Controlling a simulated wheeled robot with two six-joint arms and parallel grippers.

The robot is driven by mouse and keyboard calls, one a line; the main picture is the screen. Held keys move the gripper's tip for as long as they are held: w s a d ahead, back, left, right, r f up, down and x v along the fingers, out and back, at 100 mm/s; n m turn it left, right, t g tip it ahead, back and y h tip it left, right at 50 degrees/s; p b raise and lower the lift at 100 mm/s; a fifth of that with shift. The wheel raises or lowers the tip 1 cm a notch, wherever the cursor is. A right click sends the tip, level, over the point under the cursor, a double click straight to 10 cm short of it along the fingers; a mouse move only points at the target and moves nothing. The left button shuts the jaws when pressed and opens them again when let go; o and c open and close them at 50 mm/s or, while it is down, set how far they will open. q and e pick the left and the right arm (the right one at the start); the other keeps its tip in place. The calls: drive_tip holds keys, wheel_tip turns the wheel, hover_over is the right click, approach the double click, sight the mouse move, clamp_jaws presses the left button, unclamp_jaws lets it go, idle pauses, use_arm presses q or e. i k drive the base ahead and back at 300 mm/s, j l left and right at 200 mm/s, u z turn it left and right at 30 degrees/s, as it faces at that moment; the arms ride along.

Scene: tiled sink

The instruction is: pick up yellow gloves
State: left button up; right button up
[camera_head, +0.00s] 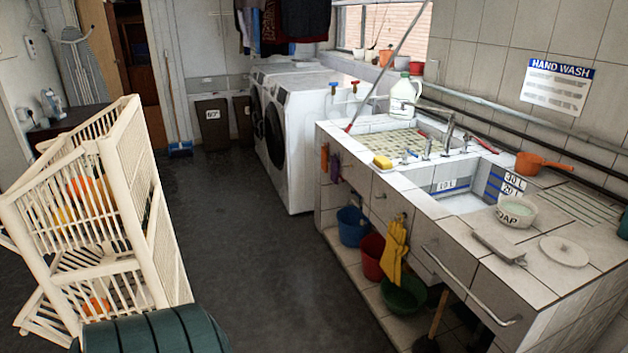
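The yellow gloves (396,252) hang on the front face of the tiled sink counter (465,265), right of the middle of the view. They hang fingers down, with their tops near a small hook or handle. Their lower ends reach in front of the red bucket (372,257) and down to the green basin (404,298). Neither of my grippers shows in the head view.
A long metal handle (468,290) runs along the counter front, right of the gloves. A blue bucket (352,226) stands on the low shelf. A cream slatted rack (130,170) fills the left. Dark floor (260,270) between is clear.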

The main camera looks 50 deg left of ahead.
sight(395, 249)
drive_tip(key=u, duration=1.45)
